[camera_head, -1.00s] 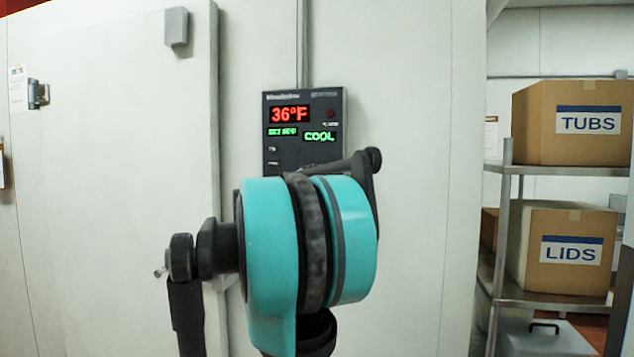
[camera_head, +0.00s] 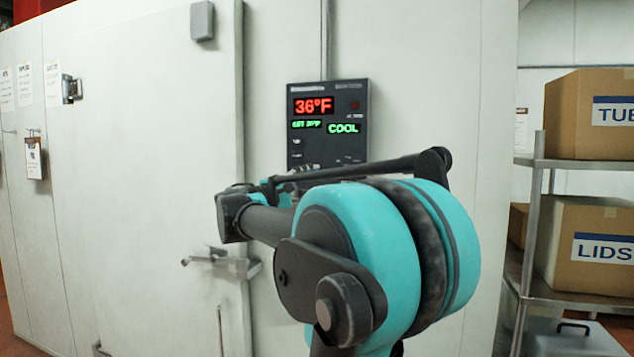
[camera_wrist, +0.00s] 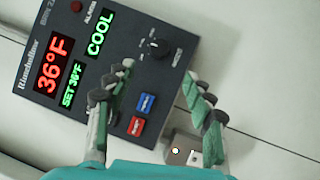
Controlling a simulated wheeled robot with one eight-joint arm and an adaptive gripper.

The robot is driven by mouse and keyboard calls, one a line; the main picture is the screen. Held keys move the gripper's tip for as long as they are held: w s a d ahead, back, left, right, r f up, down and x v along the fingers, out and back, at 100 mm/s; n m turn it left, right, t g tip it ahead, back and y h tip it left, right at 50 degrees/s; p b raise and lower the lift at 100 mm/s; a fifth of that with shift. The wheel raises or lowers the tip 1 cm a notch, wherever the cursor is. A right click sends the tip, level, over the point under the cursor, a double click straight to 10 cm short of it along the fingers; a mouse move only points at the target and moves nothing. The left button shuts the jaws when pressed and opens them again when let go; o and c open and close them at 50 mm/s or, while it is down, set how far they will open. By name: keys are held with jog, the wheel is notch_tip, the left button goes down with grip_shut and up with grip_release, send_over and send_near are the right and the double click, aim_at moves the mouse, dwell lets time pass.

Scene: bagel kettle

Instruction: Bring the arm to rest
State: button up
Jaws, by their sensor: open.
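My arm, teal and black, rises in front of a white cold-room wall in the head view and reaches toward a black control panel (camera_head: 327,124). The panel reads 36°F in red, with COOL in green. In the wrist view, my gripper (camera_wrist: 160,105) is open and empty, its two green-padded fingers spread in front of the panel (camera_wrist: 100,65). The panel's black knob (camera_wrist: 160,48) and its blue button (camera_wrist: 145,102) and red button (camera_wrist: 136,126) show between and above the fingers. In the head view my gripper's fingers are mostly hidden behind the arm.
The white door (camera_head: 150,190) with its metal handle (camera_head: 220,262) is left of the panel. At right, a metal shelf (camera_head: 560,297) holds a TUBS box (camera_head: 575,112) and a LIDS box (camera_head: 565,240). A small grey box (camera_wrist: 180,148) is below the panel in the wrist view.

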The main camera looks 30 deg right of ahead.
dwell(0.4)
jog(key=s+a+f+m+y, duration=0.1)
jog(key=s+a+f+y, duration=0.15)
jog(key=f, duration=0.85)
jog(key=s+a+f+y, duration=0.2)
jog(key=f+y, duration=0.2)
jog(key=f, duration=0.8)
jog(key=s+a+f+m+y, duration=0.1)
jog(key=s+a+f+y, duration=0.2)
jog(key=f, duration=0.8)
jog(key=s+a+f+m+y, duration=0.1)
jog(key=s+a+f+y, duration=0.3)
jog(key=a+f, duration=0.4)
jog(key=s+a+f+m+y, duration=0.1)
jog(key=s+a+f+y, duration=0.4)
jog(key=a+f, duration=0.4)
jog(key=shift+a+f+y, duration=0.2)
jog(key=shift+f+y, duration=0.15)
jog(key=shift+f, duration=0.25)
